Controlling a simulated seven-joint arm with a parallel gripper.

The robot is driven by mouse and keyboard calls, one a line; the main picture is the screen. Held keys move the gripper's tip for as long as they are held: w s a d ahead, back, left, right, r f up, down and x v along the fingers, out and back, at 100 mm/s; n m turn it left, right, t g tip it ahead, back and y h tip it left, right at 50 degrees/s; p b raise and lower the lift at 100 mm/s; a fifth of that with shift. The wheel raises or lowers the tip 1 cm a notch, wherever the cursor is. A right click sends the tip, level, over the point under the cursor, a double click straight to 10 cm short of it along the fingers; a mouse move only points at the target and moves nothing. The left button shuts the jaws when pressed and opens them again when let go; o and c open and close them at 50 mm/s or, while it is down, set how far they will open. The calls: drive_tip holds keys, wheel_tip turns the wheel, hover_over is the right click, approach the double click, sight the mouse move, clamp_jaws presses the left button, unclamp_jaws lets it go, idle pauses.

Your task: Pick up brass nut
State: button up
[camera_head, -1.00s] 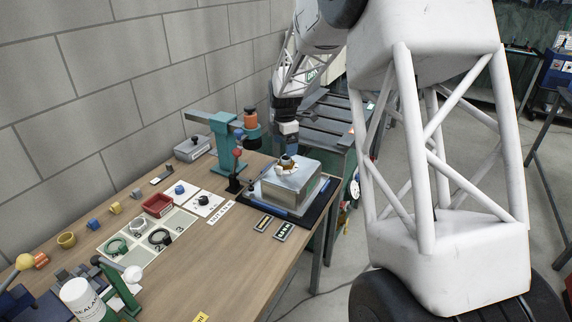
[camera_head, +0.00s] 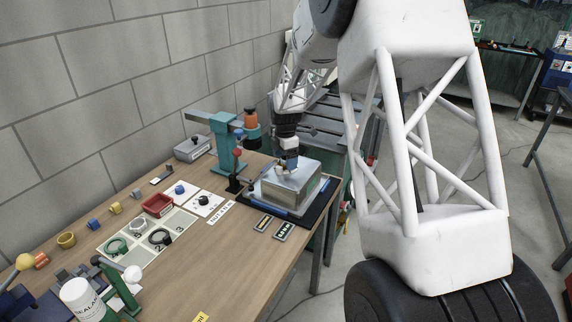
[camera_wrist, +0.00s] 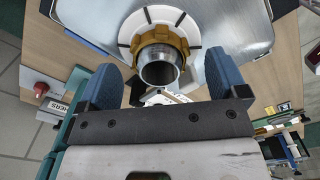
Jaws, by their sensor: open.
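In the wrist view the brass nut (camera_wrist: 182,44) is a yellow ring around a grey metal pipe stub (camera_wrist: 158,72). A white round dial with black marks (camera_wrist: 128,36) lies behind it, on a silver metal box (camera_wrist: 240,30). My gripper (camera_wrist: 167,75) is open, with one blue finger on each side of the stub and nut; I see no contact. In the head view my gripper (camera_head: 289,164) is right over the silver box (camera_head: 288,188) and hides most of the nut.
The box stands on a dark tray (camera_head: 304,216) at the table's right end. A teal press-like stand (camera_head: 226,150) is close on its left. Farther left are a red bin (camera_head: 157,205) and a compartment tray (camera_head: 122,228). The table's front middle is mostly clear.

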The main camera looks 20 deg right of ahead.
drive_tip(key=shift+f, duration=0.55)
drive_tip(key=c, duration=1.1)
